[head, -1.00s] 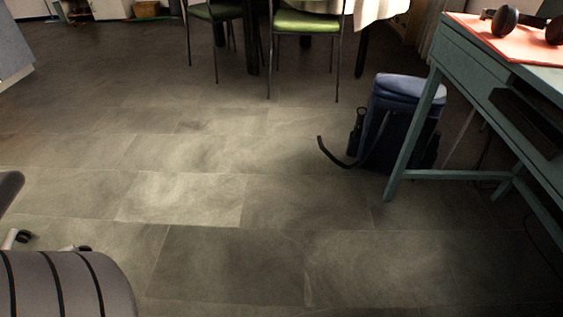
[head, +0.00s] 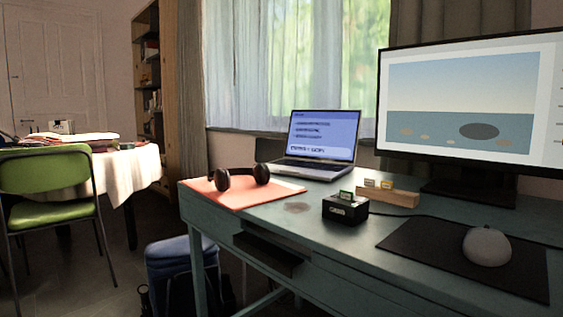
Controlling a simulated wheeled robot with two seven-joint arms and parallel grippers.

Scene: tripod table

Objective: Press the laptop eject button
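An open laptop (head: 320,140) stands at the back of the teal desk (head: 340,245), its lit screen showing blue with some lines of text. The text and any eject button on it are too small to make out. A small black box (head: 345,212) with a green-topped piece in it sits on the desk in front of the laptop. Neither of my grippers shows in the head view.
Black headphones (head: 241,178) rest on an orange folder (head: 270,194) at the desk's left end. A wooden block holder (head: 388,196), a large monitor (head: 475,105) and a mouse (head: 487,246) on a dark mat (head: 430,258) stand to the right. A green chair (head: 52,190) stands left.

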